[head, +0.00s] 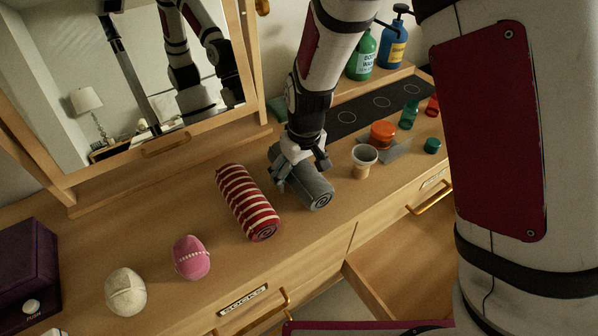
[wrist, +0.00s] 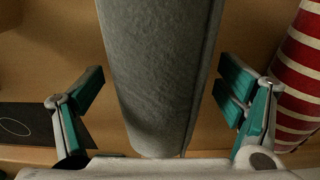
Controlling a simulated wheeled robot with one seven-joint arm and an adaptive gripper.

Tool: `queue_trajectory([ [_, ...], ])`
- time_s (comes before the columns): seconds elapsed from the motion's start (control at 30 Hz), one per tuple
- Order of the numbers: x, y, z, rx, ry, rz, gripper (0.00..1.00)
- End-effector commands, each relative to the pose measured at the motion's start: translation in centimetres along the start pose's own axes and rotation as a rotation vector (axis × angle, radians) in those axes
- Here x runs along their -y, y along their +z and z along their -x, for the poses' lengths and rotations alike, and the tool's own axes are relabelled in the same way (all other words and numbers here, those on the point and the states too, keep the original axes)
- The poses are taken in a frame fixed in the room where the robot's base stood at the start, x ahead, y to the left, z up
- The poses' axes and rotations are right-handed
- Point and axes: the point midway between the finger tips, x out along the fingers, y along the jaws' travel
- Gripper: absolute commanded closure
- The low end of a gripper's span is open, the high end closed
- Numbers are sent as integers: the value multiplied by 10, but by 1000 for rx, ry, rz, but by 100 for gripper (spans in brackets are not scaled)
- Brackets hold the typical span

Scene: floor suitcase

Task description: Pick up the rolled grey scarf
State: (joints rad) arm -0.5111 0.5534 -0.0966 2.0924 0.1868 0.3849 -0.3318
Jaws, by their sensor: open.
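The rolled grey scarf (head: 312,187) lies on the wooden dresser top, just right of a red and white striped roll. My gripper (head: 299,172) is over the scarf from above, and hides part of its far end. In the wrist view the grey scarf (wrist: 160,75) runs between the two open fingers of my gripper (wrist: 165,95). A gap shows on each side between the fingers' teal pads and the scarf.
The striped roll (head: 248,201) lies close on the left; in the wrist view the striped roll (wrist: 300,80) is right beside one finger. A beige cup (head: 364,161) stands close on the right. A mirror (head: 130,75) stands behind. Pink (head: 191,257) and cream (head: 126,291) bundles lie further left. An open drawer (head: 400,260) is below.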

Motion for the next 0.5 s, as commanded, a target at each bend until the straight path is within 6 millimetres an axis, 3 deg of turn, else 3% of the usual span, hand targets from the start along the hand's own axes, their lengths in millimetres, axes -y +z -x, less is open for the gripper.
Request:
queue_trajectory([
  [0.17,0,0,0,-1,0,0,13],
  [0.4,0,0,0,-1,0,0,67],
  [0.5,0,0,0,-1,0,0,69],
])
